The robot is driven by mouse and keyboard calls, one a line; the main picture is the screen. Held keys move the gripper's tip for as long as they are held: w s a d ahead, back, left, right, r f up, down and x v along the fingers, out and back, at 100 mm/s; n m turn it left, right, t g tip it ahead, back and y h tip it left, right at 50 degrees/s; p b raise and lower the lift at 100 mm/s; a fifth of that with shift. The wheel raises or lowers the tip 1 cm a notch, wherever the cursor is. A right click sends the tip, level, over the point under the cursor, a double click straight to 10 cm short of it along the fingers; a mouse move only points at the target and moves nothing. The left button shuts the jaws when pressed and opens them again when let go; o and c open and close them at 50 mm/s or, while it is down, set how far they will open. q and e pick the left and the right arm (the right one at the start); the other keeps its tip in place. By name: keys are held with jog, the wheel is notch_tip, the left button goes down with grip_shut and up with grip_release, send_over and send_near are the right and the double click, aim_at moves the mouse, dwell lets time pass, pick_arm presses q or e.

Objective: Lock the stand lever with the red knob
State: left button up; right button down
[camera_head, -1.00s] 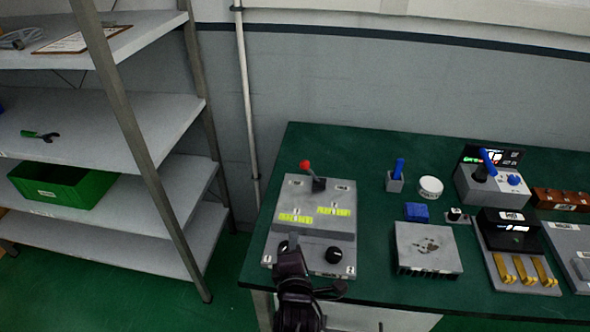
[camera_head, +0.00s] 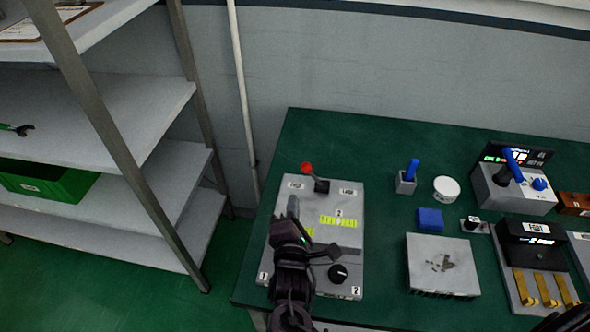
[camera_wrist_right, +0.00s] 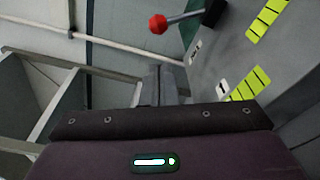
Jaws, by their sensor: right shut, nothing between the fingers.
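The stand lever with the red knob (camera_head: 305,168) stands on the back part of a grey stand panel (camera_head: 345,262) on the green table. My right gripper (camera_head: 293,207) is over the left side of the panel, nearer to me than the lever. It is shut and empty, apart from the knob. In the right wrist view the red knob (camera_wrist_right: 157,24) and its lever show beyond the fingertips (camera_wrist_right: 160,72). My left gripper is not in view.
A black knob (camera_head: 338,273) sits at the panel's front. Shelving (camera_head: 110,110) stands at the left.

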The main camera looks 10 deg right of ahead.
aim_at(313, 176)
jog(key=shift+w+d, duration=0.1)
jog(key=shift+w, duration=0.2)
jog(key=p+x, duration=0.1)
jog(key=x, duration=0.7)
jog(key=shift+w+p, duration=0.15)
jog(key=shift+p, duration=0.25)
jog(key=shift+w+d+f, duration=0.1)
jog(key=shift+w+d, duration=0.05)
jog(key=shift+w, duration=0.35)
pick_arm(q)
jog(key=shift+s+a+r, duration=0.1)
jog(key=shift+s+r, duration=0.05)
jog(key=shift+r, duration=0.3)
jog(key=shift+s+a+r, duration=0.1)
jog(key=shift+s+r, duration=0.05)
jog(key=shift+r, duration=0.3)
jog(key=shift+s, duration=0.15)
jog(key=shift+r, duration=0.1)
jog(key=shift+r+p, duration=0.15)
jog(key=shift+p, duration=0.15)
pick_arm(e)
jog(key=shift+s+d+r+m, duration=0.1)
jog(key=shift+d+r+m, duration=0.1)
jog(key=shift+r+m, duration=0.1)
